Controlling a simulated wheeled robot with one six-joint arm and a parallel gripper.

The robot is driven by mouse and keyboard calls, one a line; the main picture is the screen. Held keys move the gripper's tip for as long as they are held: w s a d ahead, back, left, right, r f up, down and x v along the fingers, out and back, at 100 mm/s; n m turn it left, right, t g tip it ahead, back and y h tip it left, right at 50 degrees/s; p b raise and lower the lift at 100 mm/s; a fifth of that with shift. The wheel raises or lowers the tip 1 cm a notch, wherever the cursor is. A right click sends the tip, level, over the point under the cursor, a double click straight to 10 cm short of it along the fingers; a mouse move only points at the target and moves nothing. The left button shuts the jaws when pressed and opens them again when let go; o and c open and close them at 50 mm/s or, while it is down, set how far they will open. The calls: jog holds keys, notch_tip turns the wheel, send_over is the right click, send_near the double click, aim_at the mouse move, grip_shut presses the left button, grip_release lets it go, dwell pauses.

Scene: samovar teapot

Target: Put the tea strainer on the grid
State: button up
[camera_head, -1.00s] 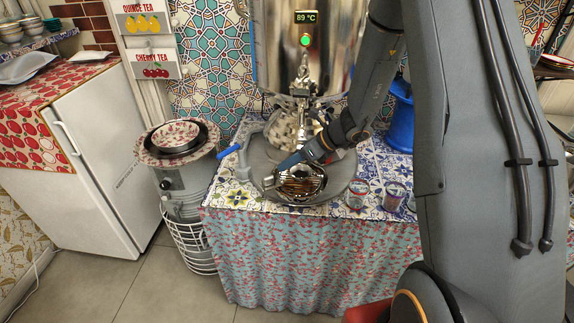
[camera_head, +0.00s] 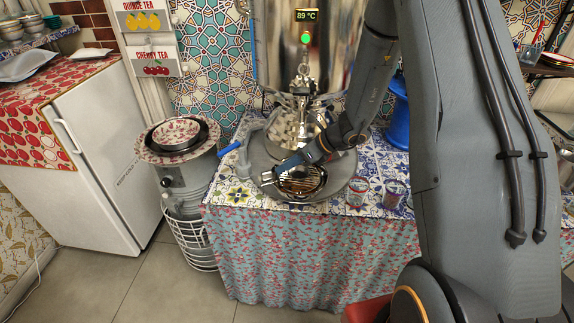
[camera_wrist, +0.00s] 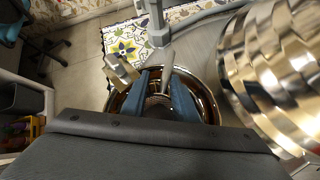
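My gripper (camera_head: 286,164) reaches down over the left part of a round, metal-rimmed bowl with a striped grid (camera_head: 304,182), at the front of the grey tray under the samovar. In the wrist view its blue fingers (camera_wrist: 161,84) point down inside the bowl's shiny rim (camera_wrist: 206,92). The fingertips are close together, with a thin pale metal piece by them. A dark meshed surface (camera_wrist: 157,103) shows between the fingers. I cannot tell for sure whether it is the tea strainer or the grid. Whether the fingers grip anything is unclear.
A blue container (camera_head: 398,122) stands at the back right.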

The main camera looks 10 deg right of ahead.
jog(key=shift+d+r, duration=0.25)
jog(key=shift+r, duration=0.2)
jog(key=b+v, duration=0.1)
jog(key=v, duration=1)
jog(key=s+a+r+n+g+h, duration=0.1)
jog(key=s+n+h, duration=0.3)
jog(key=s+n, duration=0.7)
jog(key=s+a+r+n+g+h, duration=0.1)
jog(key=s+n+h, duration=0.3)
jog(key=s+n, duration=0.6)
jog(key=a+n+g, duration=0.1)
jog(key=n, duration=0.5)
jog(key=shift+s+r+g, duration=0.15)
jog(key=shift+s+g, duration=0.15)
jog(key=shift+s, duration=0.05)
